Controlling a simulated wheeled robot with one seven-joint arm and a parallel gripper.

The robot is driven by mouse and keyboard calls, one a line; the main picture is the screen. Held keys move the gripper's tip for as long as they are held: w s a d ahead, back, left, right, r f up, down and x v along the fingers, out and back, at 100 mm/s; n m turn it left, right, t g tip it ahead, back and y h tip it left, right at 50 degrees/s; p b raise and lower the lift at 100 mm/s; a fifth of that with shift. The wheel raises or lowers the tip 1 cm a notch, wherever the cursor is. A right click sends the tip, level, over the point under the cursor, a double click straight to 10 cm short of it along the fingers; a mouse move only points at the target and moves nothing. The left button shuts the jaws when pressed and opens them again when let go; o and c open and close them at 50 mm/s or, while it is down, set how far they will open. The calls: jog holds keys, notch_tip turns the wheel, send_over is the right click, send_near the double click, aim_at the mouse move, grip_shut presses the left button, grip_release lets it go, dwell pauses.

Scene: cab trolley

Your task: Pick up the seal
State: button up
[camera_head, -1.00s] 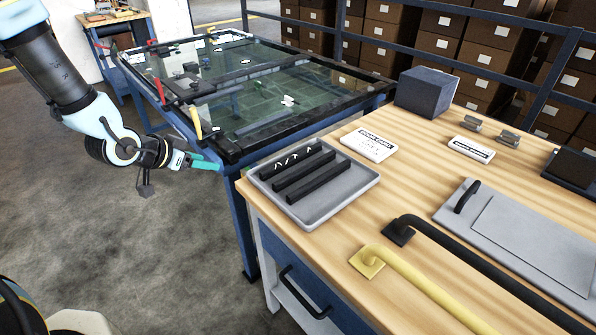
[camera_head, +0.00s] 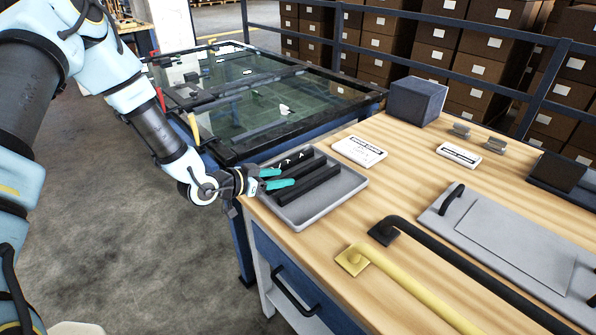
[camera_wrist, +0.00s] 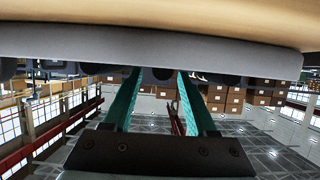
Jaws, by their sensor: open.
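The seals appear to be the black strips in a shallow grey tray (camera_head: 345,193) at the table's left edge. The back strip (camera_head: 298,156) has white marks; a middle strip (camera_head: 307,168) and a front strip (camera_head: 322,178) lie alongside it. My gripper (camera_head: 277,178) is at the tray's left side, its teal fingers open and pointing right toward the strips' near ends. In the wrist view my open gripper (camera_wrist: 157,75) shows a dark strip end between the fingertips; nothing is clamped. The fingers partly hide the strips' left ends, and contact cannot be told.
The wooden table (camera_head: 400,165) carries a white card (camera_head: 360,151), a dark grey block (camera_head: 416,100), a yellow handle bar (camera_head: 400,285), a black bar (camera_head: 455,260) and a grey panel (camera_head: 520,240). A glass-topped frame (camera_head: 270,100) stands behind.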

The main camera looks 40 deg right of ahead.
aim_at(287, 176)
jog(key=shift+p+x, duration=0.45)
jog(key=shift+x, duration=1.1)
jog(key=shift+f, duration=0.1)
grip_shut()
